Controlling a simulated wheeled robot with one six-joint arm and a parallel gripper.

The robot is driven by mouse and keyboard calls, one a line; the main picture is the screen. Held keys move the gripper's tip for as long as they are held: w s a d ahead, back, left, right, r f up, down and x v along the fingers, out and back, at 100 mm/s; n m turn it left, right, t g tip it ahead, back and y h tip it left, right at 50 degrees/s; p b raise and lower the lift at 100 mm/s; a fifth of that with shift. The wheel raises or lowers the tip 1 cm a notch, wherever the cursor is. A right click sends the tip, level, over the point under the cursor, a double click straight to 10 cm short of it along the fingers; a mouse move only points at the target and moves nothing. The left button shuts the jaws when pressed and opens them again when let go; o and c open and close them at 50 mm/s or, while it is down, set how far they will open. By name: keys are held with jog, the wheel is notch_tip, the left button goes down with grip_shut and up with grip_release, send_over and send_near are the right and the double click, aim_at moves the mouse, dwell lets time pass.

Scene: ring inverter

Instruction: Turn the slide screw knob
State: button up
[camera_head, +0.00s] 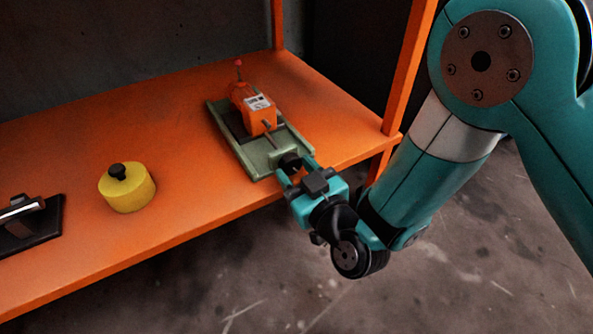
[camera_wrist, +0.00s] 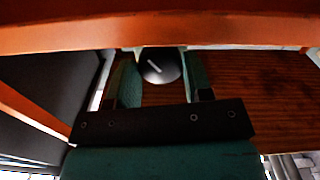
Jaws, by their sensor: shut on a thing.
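The slide screw knob (camera_head: 290,161) is a dark round knob at the near end of a green slide base (camera_head: 256,160), which carries an orange block (camera_head: 262,118) on the orange table. In the wrist view the knob (camera_wrist: 160,65) shows as a dark disc with a pale slanted line on its face. My gripper (camera_head: 293,171) reaches in from the right at the table's front edge. Its fingers (camera_wrist: 160,78) stand one on each side of the knob and are shut on it. The knob's far side is hidden.
A yellow cylinder with a black knob (camera_head: 127,190) stands on the table (camera_head: 180,130) to the left. A dark plate with a metal part (camera_head: 32,225) lies at the far left. Orange posts (camera_head: 409,65) rise at the right and back. The table between is clear.

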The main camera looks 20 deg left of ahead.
jog(key=m, duration=0.4)
jog(key=shift+m, duration=0.3)
jog(key=o, duration=0.9)
jog(key=shift+s, duration=0.1)
